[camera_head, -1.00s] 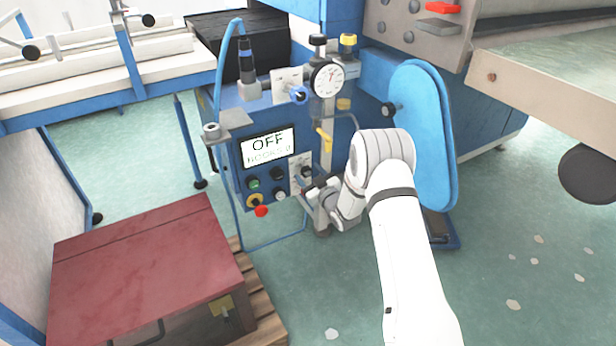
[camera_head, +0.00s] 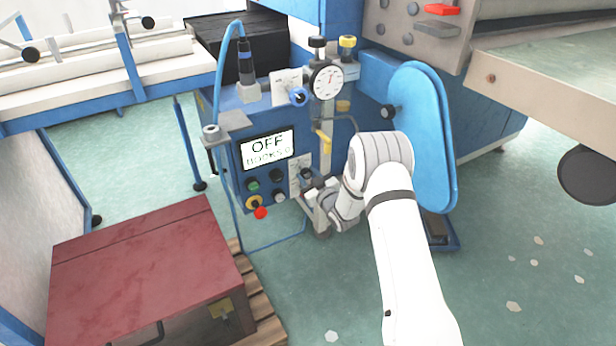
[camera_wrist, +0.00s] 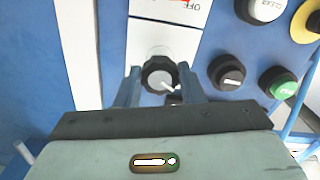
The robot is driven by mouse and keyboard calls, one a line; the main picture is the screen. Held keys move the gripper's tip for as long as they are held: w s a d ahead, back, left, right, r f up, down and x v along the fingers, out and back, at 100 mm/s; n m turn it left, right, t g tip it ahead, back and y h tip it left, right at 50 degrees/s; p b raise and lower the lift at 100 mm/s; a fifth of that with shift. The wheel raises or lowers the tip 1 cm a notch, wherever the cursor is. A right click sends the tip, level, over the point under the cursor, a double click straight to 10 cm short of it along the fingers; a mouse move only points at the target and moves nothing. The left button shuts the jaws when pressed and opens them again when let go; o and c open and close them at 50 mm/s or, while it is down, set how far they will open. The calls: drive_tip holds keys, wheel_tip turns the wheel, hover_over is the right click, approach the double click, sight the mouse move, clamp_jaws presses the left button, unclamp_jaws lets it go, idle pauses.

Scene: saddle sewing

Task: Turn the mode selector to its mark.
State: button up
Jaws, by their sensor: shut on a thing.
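The mode selector, a dark round knob (camera_wrist: 158,75) with a white pointer line, is on a pale plate of the blue panel. In the wrist view its pointer is aimed toward the lower right. My gripper (camera_wrist: 160,88) has one finger on each side of the knob and is shut on it. A label reading OFF, upside down in the wrist view, is on the plate (camera_wrist: 170,42). In the head view my gripper (camera_head: 315,190) is at the panel's lower right, and its fingers are hard to make out. The mark is not clearly visible.
The panel's screen (camera_head: 267,150) reads OFF, with a blurred second line. A red chest (camera_head: 140,275) stands at lower left. A blue padded guard (camera_head: 425,135) is right of my arm.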

drive_tip(key=shift+m, duration=0.4)
drive_tip(key=m+b, duration=0.1)
drive_tip(key=m, duration=0.3)
drive_tip(key=shift+m, duration=0.3)
drive_tip(key=m, duration=0.6)
drive_tip(key=shift+w+r+b, duration=0.1)
drive_tip(key=shift+b, duration=0.25)
drive_tip(key=m, duration=0.6)
drive_tip(key=shift+d+m, duration=0.1)
drive_tip(key=shift+m, duration=0.2)
drive_tip(key=m+p, duration=0.1)
drive_tip(key=m, duration=0.4)
drive_tip(key=shift+m, duration=0.4)
drive_tip(key=shift+w, duration=0.1)
drive_tip(key=o, duration=1)
